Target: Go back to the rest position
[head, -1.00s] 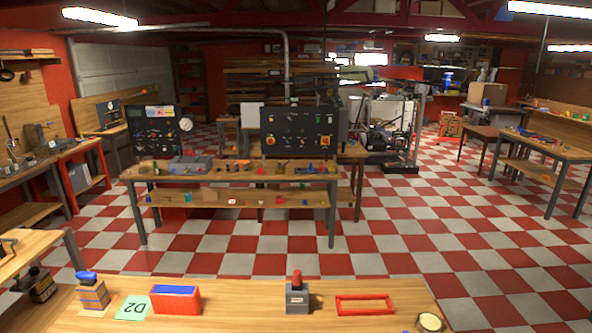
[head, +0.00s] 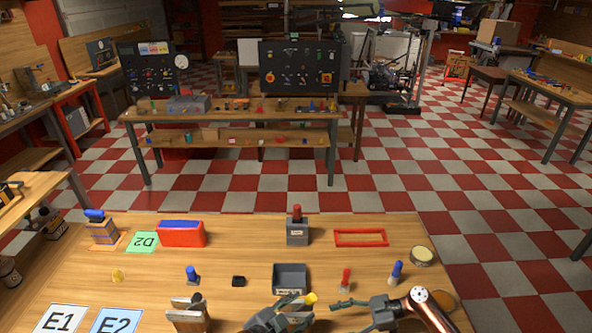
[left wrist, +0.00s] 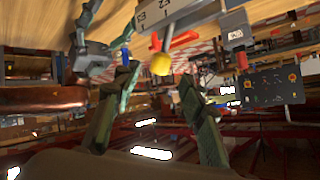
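My left gripper (head: 285,311) is at the bottom middle of the head view, over the near part of the wooden table (head: 235,262). In the left wrist view its two fingers (left wrist: 160,76) are spread apart with nothing held between them. A yellow round-topped piece (head: 310,298) shows right beside it, and in the left wrist view it appears beyond the fingertips (left wrist: 160,63). My right gripper (head: 352,313) is close by on the right, its fingers spread and seemingly empty.
A grey bin (head: 291,279), a red-knobbed grey block (head: 297,229), a red frame (head: 360,237), a red box (head: 182,234) and red (head: 346,280) and blue (head: 396,272) pegs stand on the table. Cards E1 (head: 62,319) and E2 (head: 115,321) lie at the near left. Checkered floor lies beyond.

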